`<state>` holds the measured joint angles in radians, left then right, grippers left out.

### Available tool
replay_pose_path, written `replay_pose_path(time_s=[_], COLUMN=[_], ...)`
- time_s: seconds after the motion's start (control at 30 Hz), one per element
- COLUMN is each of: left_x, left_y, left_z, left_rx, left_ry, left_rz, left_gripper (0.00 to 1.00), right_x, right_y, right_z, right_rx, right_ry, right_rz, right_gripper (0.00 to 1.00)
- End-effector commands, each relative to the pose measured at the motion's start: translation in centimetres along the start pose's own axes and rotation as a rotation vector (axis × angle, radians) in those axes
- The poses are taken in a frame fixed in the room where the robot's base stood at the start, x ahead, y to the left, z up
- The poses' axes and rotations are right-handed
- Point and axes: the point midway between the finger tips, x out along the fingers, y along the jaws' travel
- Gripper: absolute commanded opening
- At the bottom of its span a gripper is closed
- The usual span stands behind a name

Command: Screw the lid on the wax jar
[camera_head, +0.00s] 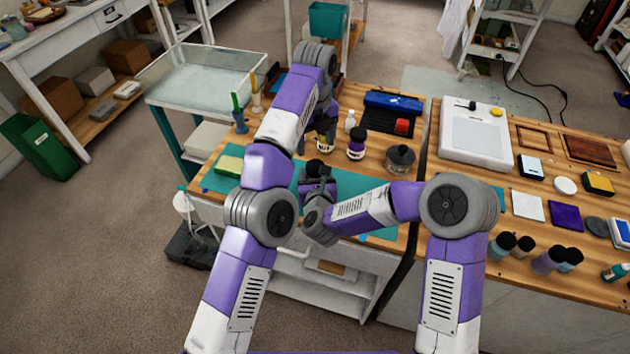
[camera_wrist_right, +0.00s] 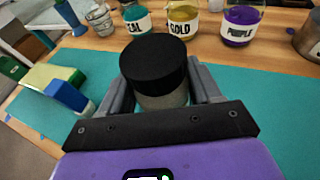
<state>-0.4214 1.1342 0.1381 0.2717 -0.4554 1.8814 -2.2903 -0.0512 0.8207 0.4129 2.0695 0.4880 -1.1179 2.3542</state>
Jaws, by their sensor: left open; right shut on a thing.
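The wax jar (camera_wrist_right: 162,100) has a pale grey-tan body, mostly hidden below the lid. Its black lid (camera_wrist_right: 152,62) sits on top, looking roughly level; I cannot tell whether it is threaded tight. In the head view the dark lid (camera_head: 315,166) shows above the teal mat. My right gripper (camera_wrist_right: 163,92) is shut on the jar body, one finger on each side. It also shows in the head view (camera_head: 318,184), low over the mat. My left gripper (camera_head: 325,128) is open, pointing down behind the jar near the gold cup, apart from the lid.
Teal, gold (camera_wrist_right: 183,22) and purple (camera_wrist_right: 241,24) labelled cups stand behind the jar. A metal pot (camera_head: 400,159) is to the right. The teal mat (camera_wrist_right: 260,110) is bare right of the jar.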

Motion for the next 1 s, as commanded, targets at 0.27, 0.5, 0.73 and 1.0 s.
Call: replay_pose_path(time_s=[0.27, 0.5, 0.73, 1.0], left_x=[0.0, 0.02, 0.08, 0.12], left_y=[0.0, 0.0, 0.0, -0.02], left_z=[0.0, -0.01, -0.01, -0.05], left_rx=[-0.001, -0.16, -0.581, -1.111], left_ry=[0.0, 0.0, -0.001, -0.001], left_rz=[0.0, 0.001, 0.003, 0.004], left_gripper=[0.66, 0.63, 0.63, 0.63], right_x=[-0.01, -0.01, 0.0, 0.0], right_y=[-0.03, -0.03, -0.03, -0.04], right_z=[0.0, 0.0, 0.0, 0.0], right_rx=[0.0, 0.0, 0.0, 0.0], right_ry=[0.0, 0.0, 0.0, 0.0], right_rz=[-0.001, -0.001, -0.001, -0.001], right_gripper=[0.0, 0.0, 0.0, 0.0])
